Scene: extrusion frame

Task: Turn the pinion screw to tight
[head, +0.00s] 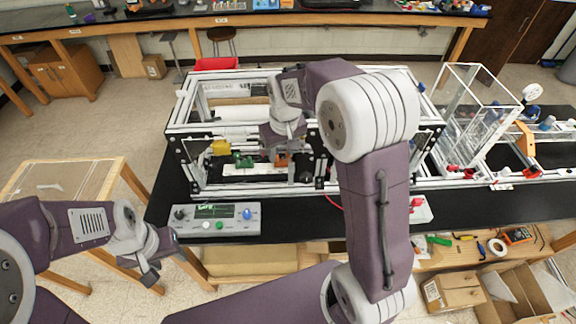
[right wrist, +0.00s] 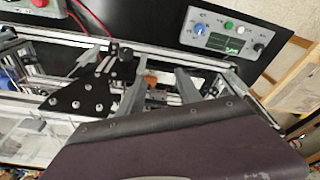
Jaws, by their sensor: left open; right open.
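The metal extrusion frame (head: 181,128) stands on the black bench and also shows in the right wrist view (right wrist: 215,62). I cannot pick out the pinion screw for certain; my right arm and gripper cover part of the frame. My right gripper (head: 298,170) is open and points down at the frame's front middle. In the right wrist view its two grey fingers (right wrist: 160,82) are apart, with a small orange part (right wrist: 151,79) beyond the gap. I cannot tell whether they touch anything. My left gripper (head: 150,268) is open and empty, left of the bench's front edge.
A control box (head: 217,219) with knobs and a green display sits before the frame. A yellow part (head: 220,147) and a green part (head: 243,160) are inside the frame. A clear box (head: 470,100) stands at right. A black bracket (right wrist: 85,93) is close to the right fingers.

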